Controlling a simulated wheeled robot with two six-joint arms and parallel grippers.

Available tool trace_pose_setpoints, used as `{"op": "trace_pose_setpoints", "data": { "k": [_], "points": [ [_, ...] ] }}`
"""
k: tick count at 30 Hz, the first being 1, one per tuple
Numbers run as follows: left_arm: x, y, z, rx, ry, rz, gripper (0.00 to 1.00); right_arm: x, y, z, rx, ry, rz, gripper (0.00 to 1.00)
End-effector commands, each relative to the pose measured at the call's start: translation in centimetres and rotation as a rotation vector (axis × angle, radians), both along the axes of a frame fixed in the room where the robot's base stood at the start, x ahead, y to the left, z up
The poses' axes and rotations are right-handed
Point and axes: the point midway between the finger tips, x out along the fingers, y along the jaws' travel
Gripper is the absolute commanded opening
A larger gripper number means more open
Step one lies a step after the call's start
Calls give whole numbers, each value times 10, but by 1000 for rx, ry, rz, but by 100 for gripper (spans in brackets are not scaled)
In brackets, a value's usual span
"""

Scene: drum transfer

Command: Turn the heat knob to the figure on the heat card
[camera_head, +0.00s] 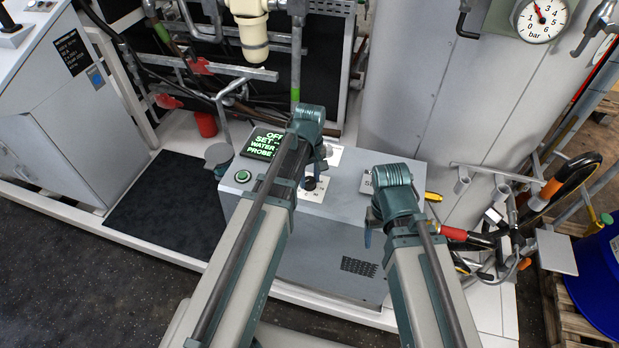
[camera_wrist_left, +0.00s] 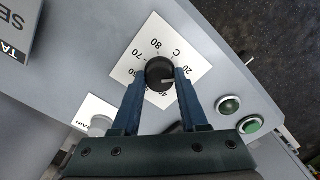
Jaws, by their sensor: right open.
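The heat knob (camera_wrist_left: 160,73) is black with a white mark, on a white dial plate (camera_wrist_left: 199,68) marked in C. The mark points toward the right-hand, low end of the scale; its exact figure is unclear. My left gripper (camera_head: 313,176) is at this knob, and its two blue fingers (camera_wrist_left: 160,76) lie close on either side of it. In the left wrist view a card (camera_wrist_left: 22,25) at the upper left shows only parts of words, "SE" and "TA"; no figure shows. My right gripper (camera_head: 370,232) is open and empty, over the right of the grey cabinet.
The grey cabinet (camera_head: 325,245) carries a display (camera_head: 262,144) reading OFF, SET, WATER and PROBE, and a green button (camera_head: 242,176). A second small knob (camera_wrist_left: 101,123) sits on a white plate. Pipes stand behind; a gauge (camera_head: 541,20) and hoses are at the right.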

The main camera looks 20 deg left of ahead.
Motion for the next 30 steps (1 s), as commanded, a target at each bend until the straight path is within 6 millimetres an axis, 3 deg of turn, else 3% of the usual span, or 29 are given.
{"op": "trace_pose_setpoints", "data": {
  "k": [1, 5, 17, 30],
  "points": [
    [0, 0, 0, 0, 0, 0, 21, 0, 0, 0, 0, 0, 0, 73],
    [0, 0, 0, 0, 0, 0, 0, 0, 0, 0, 0, 0, 0, 73],
    [0, 0, 0, 0, 0, -68, 0, 0, 0, 0, 0, 0, 0, 73],
    [0, 0, 0, 0, 0, -439, 0, 0, 0, 0, 0, 0, 0, 73]
  ]
}}
